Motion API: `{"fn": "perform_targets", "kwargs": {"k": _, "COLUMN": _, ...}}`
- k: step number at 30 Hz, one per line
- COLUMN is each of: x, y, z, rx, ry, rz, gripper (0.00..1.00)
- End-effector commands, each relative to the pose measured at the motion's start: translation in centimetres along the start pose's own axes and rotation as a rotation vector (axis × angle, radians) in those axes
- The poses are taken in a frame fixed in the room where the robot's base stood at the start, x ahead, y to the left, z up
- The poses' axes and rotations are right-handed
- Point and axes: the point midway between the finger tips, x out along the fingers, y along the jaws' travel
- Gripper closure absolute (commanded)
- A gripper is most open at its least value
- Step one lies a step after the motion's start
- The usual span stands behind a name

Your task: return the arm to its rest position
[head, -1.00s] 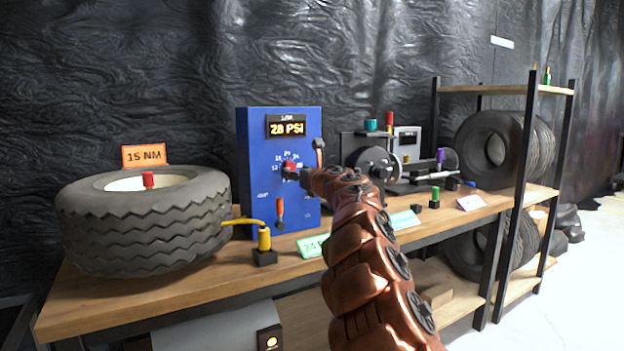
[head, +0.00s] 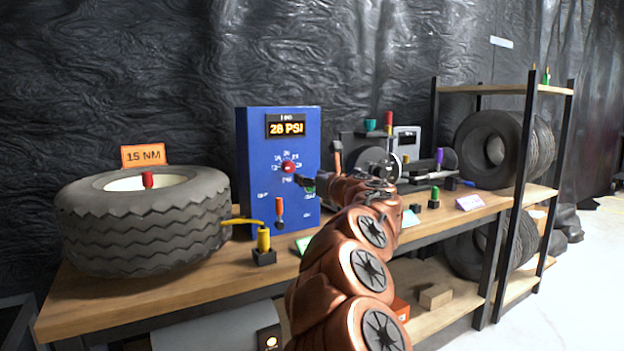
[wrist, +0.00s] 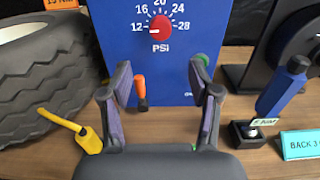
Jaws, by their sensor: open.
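My gripper (wrist: 163,100) is open and empty in the wrist view, its two dark fingers with purple pads spread apart in front of the blue panel (wrist: 120,75). In the head view my gripper (head: 306,182) is small and dark, beside the lower right part of the blue panel (head: 255,165). My copper arm reaches up to it from the bottom of the picture. The panel's red dial (head: 288,167) is clear of my fingers, and the display above it reads 28 PSI. A green button (wrist: 202,60) on the panel is partly hidden behind the right finger.
A tire (head: 150,235) lies on the workbench (head: 190,290) at left, beside a yellow-handled tool (head: 264,243). An orange-handled lever (head: 279,208) is on the panel. A blue-handled tool (wrist: 280,90) stands at right in the wrist view. A shelf with tires (head: 500,150) is at right.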

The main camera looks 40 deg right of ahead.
Motion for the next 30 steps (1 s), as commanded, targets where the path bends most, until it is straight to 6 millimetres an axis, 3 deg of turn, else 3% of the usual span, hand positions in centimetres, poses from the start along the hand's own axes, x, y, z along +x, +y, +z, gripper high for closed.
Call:
{"fn": "perform_targets", "kwargs": {"k": 22, "x": -0.5, "y": 0.1, "z": 0.4, "rx": 0.006, "ry": -0.004, "rz": -0.003, "gripper": 0.38}}
{"fn": "perform_targets", "kwargs": {"k": 26, "x": -0.9, "y": -0.2, "z": 3.6, "rx": 0.072, "ry": -0.039, "rz": -0.056, "gripper": 0.38}}
{"fn": "perform_targets", "kwargs": {"k": 30, "x": -2.7, "y": -1.4, "z": 9.8, "rx": 0.256, "ry": -0.121, "rz": -0.184, "gripper": 0.38}}
